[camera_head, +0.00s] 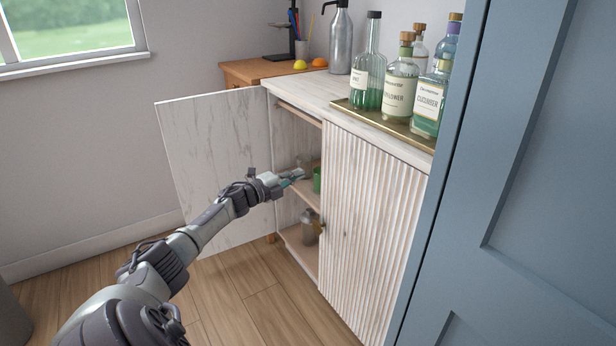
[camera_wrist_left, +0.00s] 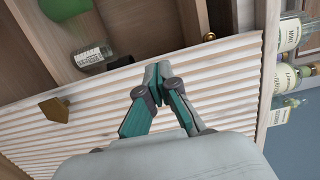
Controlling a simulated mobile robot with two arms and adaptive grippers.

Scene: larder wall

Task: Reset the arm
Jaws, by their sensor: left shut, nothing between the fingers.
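My left arm comes in from the left in the head view, with its gripper (camera_head: 294,175) at the opening of the white cabinet (camera_head: 368,210). In the left wrist view the gripper (camera_wrist_left: 157,72) has its teal fingertips together, with nothing between them, in front of the ribbed cabinet door (camera_wrist_left: 100,110). The cabinet's left door (camera_head: 212,165) stands wide open. A green object (camera_head: 317,179) sits on the upper shelf, partly hidden. A bottle (camera_head: 309,226) stands on a lower shelf. My right gripper does not show.
Several glass bottles (camera_head: 401,88) stand on a tray (camera_head: 392,122) on the cabinet top. A metal pump bottle (camera_head: 341,42) stands behind them. A blue door (camera_head: 500,180) fills the right side. The wooden floor (camera_head: 240,302) in front is clear.

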